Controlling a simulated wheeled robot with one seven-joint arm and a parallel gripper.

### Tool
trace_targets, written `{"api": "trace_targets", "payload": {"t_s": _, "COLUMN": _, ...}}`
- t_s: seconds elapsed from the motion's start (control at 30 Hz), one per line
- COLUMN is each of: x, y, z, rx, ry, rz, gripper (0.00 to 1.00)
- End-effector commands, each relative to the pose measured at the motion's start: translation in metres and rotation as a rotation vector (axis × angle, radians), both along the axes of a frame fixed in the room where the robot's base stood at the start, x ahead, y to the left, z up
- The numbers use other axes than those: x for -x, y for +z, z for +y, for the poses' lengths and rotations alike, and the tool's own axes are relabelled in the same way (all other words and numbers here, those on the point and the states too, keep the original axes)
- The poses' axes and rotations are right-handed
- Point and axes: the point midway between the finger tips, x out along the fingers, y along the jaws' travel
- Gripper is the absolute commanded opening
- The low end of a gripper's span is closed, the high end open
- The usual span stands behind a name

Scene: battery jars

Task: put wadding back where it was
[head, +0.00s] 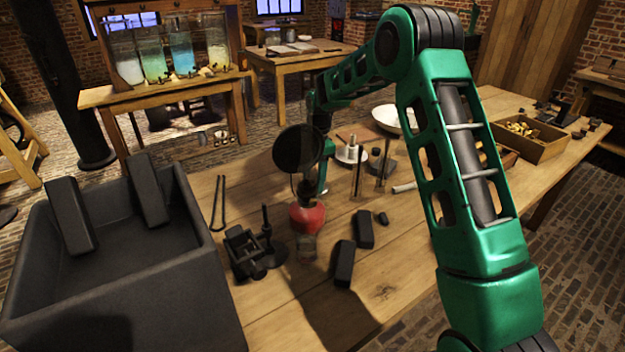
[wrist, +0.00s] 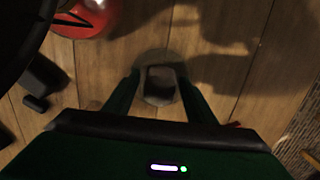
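In the wrist view the two fingers of my gripper (wrist: 160,85) stand apart, with a blurred grey, rounded piece (wrist: 160,97) between their tips. It has a dark middle and a paler rim. It may be the wadding, but I cannot tell for sure. I cannot tell whether the fingers press on it or whether it touches the table. In the head view my wrist (head: 318,180) points down beside a red rounded object (head: 307,217), and my fingertips are hidden. The red object also shows in the wrist view (wrist: 85,18). A small grey-green piece (head: 307,247) lies in front of it.
Black blocks (head: 344,263) (head: 364,229) lie to the right of the red object. Dark fittings (head: 243,252) stand to its left. A white bowl (head: 395,119), rods and a wooden tray (head: 535,150) stand farther back.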

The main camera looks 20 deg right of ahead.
Motion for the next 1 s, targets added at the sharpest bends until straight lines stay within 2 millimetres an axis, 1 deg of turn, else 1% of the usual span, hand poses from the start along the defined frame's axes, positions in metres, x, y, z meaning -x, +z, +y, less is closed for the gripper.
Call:
{"api": "trace_targets", "payload": {"t_s": 0.17, "x": 0.0, "y": 0.004, "z": 0.0, "rx": 0.0, "ry": 0.0, "rz": -0.001, "gripper": 0.51}}
{"api": "trace_targets", "payload": {"t_s": 0.27, "x": -0.001, "y": 0.014, "z": -0.001, "rx": 0.0, "ry": 0.0, "rz": -0.003, "gripper": 0.51}}
{"api": "trace_targets", "payload": {"t_s": 0.37, "x": -0.002, "y": 0.03, "z": -0.003, "rx": 0.0, "ry": -0.001, "rz": -0.003, "gripper": 0.51}}
{"api": "trace_targets", "payload": {"t_s": 0.6, "x": -0.003, "y": 0.078, "z": -0.008, "rx": 0.0, "ry": -0.001, "rz": -0.003, "gripper": 0.51}}
{"api": "trace_targets", "payload": {"t_s": 0.7, "x": -0.003, "y": 0.095, "z": -0.009, "rx": 0.0, "ry": -0.001, "rz": -0.003, "gripper": 0.51}}
{"api": "trace_targets", "payload": {"t_s": 0.83, "x": -0.004, "y": 0.111, "z": -0.01, "rx": 0.0, "ry": -0.001, "rz": -0.003, "gripper": 0.51}}
{"api": "trace_targets", "payload": {"t_s": 1.0, "x": -0.004, "y": 0.12, "z": -0.011, "rx": 0.0, "ry": -0.001, "rz": 0.0, "gripper": 0.51}}
